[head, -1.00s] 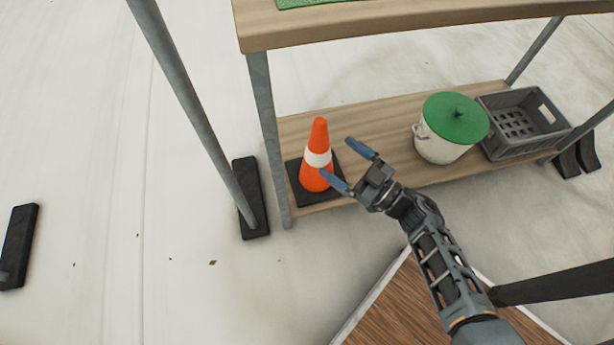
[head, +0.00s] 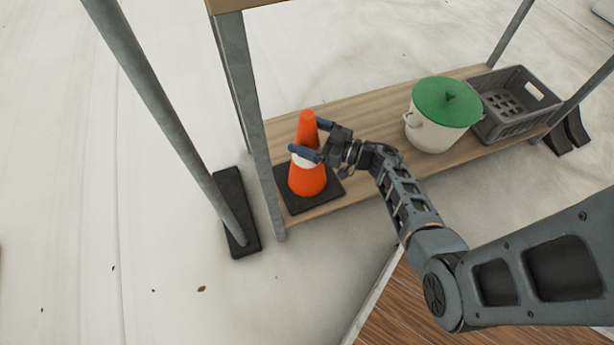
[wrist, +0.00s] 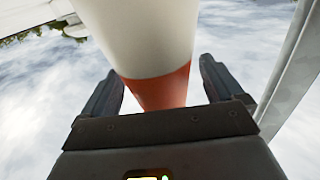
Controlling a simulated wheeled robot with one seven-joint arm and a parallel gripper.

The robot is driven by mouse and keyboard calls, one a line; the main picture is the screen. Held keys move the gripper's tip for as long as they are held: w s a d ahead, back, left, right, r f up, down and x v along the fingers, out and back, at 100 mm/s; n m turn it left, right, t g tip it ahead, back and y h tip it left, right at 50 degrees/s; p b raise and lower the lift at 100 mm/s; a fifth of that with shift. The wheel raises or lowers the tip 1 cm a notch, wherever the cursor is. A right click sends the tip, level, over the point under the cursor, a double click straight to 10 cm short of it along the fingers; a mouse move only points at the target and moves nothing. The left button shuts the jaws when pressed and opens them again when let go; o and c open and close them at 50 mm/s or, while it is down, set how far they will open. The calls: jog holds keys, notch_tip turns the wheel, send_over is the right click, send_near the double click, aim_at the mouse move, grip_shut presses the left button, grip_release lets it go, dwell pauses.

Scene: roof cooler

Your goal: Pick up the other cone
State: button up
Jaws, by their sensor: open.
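An orange cone (head: 308,180) with a white band and a dark square base stands upright on the left end of the lower wooden shelf. My gripper (head: 307,140) is at the cone's upper part, with one finger on the near side and one on the far side. In the wrist view the cone (wrist: 150,45) fills the space between the two open fingers (wrist: 160,85), its white band and an orange part showing. Gaps show beside the cone, and I cannot tell whether either finger touches it. The cone's tip is outside the wrist view.
A white pot with a green lid (head: 445,105) stands on the wooden shelf (head: 345,110) right of the cone, with a grey crate (head: 512,105) beyond it. A metal shelf post (head: 252,130) stands close left of the cone. A slanted grey pole (head: 165,115) is further left.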

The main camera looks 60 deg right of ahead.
jog(key=shift+w+a, duration=0.15)
jog(key=shift+w, duration=0.75)
grip_shut()
